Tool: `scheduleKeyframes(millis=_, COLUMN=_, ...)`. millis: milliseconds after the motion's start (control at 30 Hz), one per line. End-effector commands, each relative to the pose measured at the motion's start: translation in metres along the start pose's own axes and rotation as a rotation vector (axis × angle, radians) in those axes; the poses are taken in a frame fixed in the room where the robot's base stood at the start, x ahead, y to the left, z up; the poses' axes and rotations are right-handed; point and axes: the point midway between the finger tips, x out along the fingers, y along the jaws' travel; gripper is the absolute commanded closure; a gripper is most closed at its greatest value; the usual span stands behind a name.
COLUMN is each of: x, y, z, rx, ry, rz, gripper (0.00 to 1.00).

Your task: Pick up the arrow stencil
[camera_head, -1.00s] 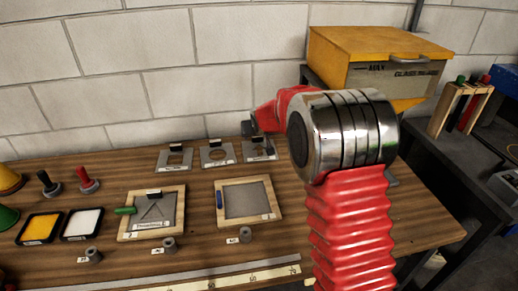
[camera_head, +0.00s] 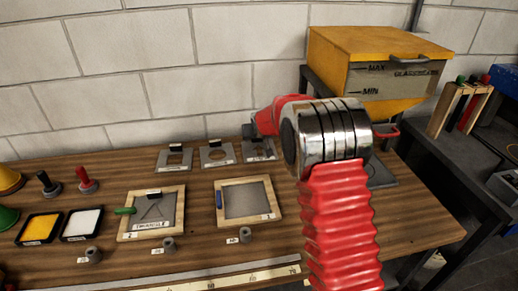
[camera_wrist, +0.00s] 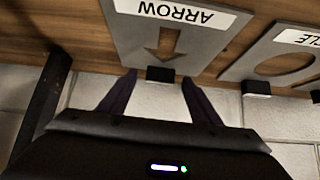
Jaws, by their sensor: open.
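The arrow stencil (camera_wrist: 192,47) is a grey plate with an arrow cut-out, a white ARROW label and a black block handle (camera_wrist: 160,74) on its edge. It lies on the wooden bench, rightmost of the row of three stencils in the head view (camera_head: 262,154), partly hidden by my arm. My gripper (camera_wrist: 158,88) is open in the wrist view, its two dark fingers on either side of the black handle and just short of it or level with it; contact cannot be told. In the head view the gripper is mostly hidden behind my wrist.
A circle stencil (camera_head: 217,154) and a square one (camera_head: 174,160) lie to the left. Two framed screens (camera_head: 248,220) lie in front of them. The block wall (camera_head: 200,100) is close behind. A yellow bin (camera_head: 375,45) stands at the right.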

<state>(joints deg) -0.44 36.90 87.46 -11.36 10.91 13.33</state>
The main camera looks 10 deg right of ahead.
Motion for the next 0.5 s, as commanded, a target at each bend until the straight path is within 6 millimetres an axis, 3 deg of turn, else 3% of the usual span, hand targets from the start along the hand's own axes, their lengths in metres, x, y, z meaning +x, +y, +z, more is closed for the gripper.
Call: scheduleKeyframes(millis=500, x=0.0061, y=-0.0003, z=-0.0002, rx=0.000, ry=0.000, rz=0.000, gripper=0.42)
